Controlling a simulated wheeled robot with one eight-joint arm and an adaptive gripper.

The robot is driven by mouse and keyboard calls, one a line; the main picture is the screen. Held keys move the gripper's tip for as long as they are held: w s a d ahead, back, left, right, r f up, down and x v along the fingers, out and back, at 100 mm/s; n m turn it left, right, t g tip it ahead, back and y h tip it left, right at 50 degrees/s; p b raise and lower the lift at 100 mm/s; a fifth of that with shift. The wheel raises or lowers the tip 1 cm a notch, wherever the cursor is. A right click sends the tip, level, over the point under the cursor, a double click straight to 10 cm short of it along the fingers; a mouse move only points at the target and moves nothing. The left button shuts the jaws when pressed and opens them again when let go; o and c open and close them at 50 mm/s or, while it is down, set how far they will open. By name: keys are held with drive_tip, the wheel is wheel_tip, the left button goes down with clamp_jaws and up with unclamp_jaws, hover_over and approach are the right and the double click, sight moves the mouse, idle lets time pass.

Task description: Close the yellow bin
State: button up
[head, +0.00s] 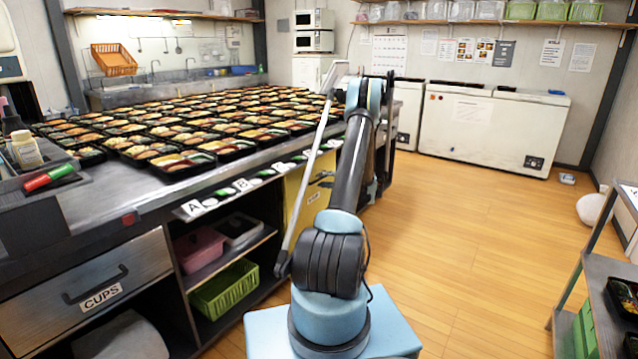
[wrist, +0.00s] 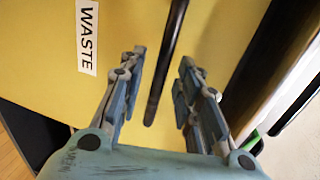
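The yellow bin (head: 296,209) is a yellow front set under the counter, partly hidden behind my arm in the head view. In the wrist view its yellow face (wrist: 225,30) fills most of the picture, with a white WASTE label (wrist: 87,37). A black bar handle (wrist: 167,60) runs along the face. My gripper (wrist: 160,64) faces the bin, its two fingers apart on either side of the handle. Neither finger clearly touches the handle. In the head view my gripper is hidden behind my arm. How far the bin stands out cannot be told.
The counter (head: 150,190) bears many bento trays. A CUPS drawer (head: 95,285) and an open shelf with a green basket (head: 224,290) lie left of the bin. Clear wooden floor (head: 470,240) lies to the right, with a rack (head: 600,270) at the far right edge.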

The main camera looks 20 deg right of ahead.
drive_tip(key=shift+x, duration=1.3)
clamp_jaws()
drive_tip(key=shift+d, duration=0.1)
